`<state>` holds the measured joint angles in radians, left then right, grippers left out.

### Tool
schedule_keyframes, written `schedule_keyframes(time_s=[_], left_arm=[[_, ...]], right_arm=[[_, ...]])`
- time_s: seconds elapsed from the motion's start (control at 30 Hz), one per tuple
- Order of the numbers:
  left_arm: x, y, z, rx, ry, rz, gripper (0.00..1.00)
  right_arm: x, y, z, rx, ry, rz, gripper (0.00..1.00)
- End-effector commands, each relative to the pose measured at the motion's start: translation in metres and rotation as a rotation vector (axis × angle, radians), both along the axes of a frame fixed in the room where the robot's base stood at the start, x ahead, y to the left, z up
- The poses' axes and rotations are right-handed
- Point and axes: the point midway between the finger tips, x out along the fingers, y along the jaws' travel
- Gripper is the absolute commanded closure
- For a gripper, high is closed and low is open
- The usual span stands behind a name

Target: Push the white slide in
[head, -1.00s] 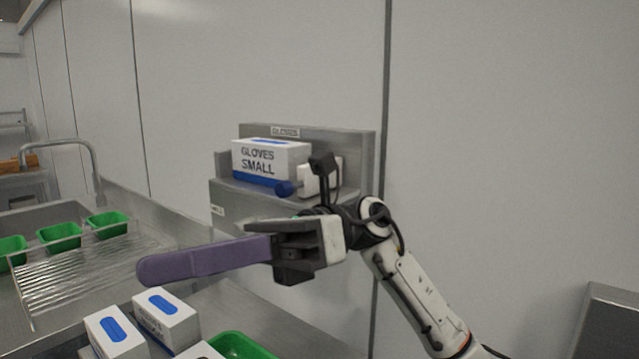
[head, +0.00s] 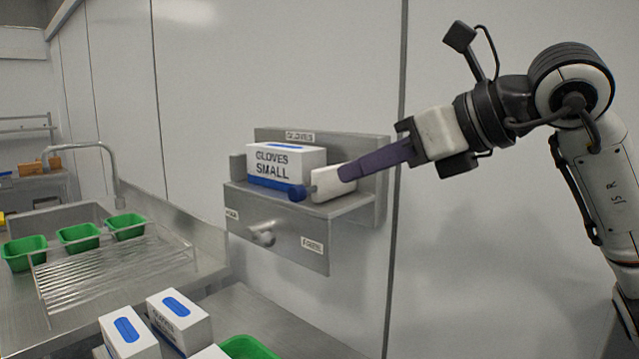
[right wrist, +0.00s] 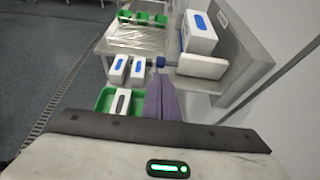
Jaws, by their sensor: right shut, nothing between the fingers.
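The white slide (head: 330,184) is a pale block with a blue knob (head: 297,193) at its left end. It lies on the grey metal shelf (head: 352,211), right beside the glove box (head: 270,162). In the right wrist view the slide (right wrist: 203,66) and knob (right wrist: 160,62) lie just beyond my fingers. My right gripper (head: 345,174) is shut and empty, its long purple fingers pointing left and slightly down. In the head view the fingertips overlap the slide's right part; I cannot tell whether they touch. My left gripper is out of view.
Below the shelf, a front panel (head: 290,250) carries small labels and a protruding metal knob (head: 262,234). White boxes (head: 180,318) with blue ovals stand on the counter below. Green trays (head: 78,236) stand by the sink. The wall (head: 500,230) behind is bare.

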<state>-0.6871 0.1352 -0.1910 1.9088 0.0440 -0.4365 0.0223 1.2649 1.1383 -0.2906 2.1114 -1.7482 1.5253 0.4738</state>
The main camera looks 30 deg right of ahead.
Motion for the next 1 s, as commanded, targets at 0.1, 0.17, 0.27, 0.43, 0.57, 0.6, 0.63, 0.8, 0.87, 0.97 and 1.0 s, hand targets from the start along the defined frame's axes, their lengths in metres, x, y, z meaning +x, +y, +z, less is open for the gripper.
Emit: schedule_keyframes(time_s=[0.1,0.17,0.27,0.43,0.57,0.6,0.63,0.8,0.87,0.97,1.0], left_arm=[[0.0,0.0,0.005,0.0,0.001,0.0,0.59],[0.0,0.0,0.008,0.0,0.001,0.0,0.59],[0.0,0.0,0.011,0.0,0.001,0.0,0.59],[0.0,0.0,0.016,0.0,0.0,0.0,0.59],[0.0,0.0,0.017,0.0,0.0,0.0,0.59],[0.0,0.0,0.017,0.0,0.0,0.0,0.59],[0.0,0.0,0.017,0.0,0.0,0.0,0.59],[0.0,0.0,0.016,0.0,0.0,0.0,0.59],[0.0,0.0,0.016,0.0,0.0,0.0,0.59],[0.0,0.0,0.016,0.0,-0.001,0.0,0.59],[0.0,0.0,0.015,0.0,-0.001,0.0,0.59]], right_arm=[[0.023,0.009,-0.011,0.001,0.004,0.005,1.0],[0.034,0.013,-0.016,0.001,0.005,0.005,1.0],[0.049,0.018,-0.023,0.001,0.004,0.005,1.0],[0.066,0.024,-0.033,0.001,0.001,0.003,1.0],[0.072,0.025,-0.036,0.001,0.0,0.002,1.0],[0.073,0.026,-0.037,0.0,0.0,0.002,1.0],[0.073,0.026,-0.037,0.0,-0.001,0.002,1.0],[0.073,0.026,-0.037,0.0,-0.001,0.002,1.0],[0.073,0.026,-0.037,0.0,-0.001,0.002,1.0],[0.073,0.024,-0.037,0.0,0.0,-0.001,1.0],[0.073,0.022,-0.038,0.0,-0.001,-0.005,1.0]])
